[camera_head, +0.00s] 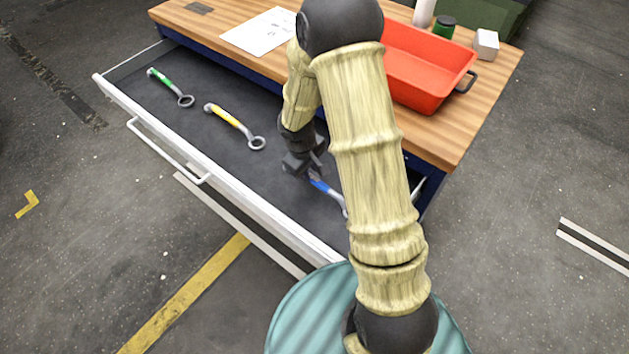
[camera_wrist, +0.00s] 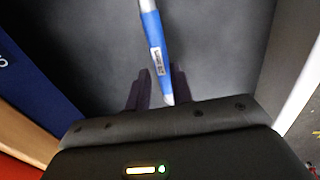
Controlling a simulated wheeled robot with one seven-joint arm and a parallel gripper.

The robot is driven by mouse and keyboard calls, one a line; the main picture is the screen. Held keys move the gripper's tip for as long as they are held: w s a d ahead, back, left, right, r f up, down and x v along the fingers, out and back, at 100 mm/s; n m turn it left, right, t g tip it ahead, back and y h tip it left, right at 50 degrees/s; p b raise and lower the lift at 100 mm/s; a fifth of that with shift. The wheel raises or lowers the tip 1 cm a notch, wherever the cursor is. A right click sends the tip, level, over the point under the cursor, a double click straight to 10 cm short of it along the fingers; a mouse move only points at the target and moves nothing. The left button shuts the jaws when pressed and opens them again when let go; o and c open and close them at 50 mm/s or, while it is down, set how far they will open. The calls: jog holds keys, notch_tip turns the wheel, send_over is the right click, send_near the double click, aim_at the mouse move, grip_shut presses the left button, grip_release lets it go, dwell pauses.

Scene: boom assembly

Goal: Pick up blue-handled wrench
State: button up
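The blue-handled wrench (camera_head: 319,184) lies in the open drawer, partly hidden behind my arm in the head view. In the wrist view its blue handle (camera_wrist: 156,45) runs down from the top edge to a grey tip. The wrench's head is out of the wrist view.
A yellow-handled wrench (camera_head: 234,125) and a green-handled wrench (camera_head: 170,87) lie farther left in the drawer (camera_head: 185,125). Its white front wall (camera_head: 225,204) is close by. A red bin (camera_head: 425,65), a paper sheet (camera_head: 262,30) and a white box (camera_head: 486,44) sit on the wooden bench.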

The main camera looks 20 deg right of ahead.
aim_at(313, 177)
jog(key=shift+d+f, duration=0.25)
jog(key=shift+f, duration=1.05)
jog(key=shift+d+f, duration=0.25)
jog(key=shift+f, duration=1.05)
grip_shut()
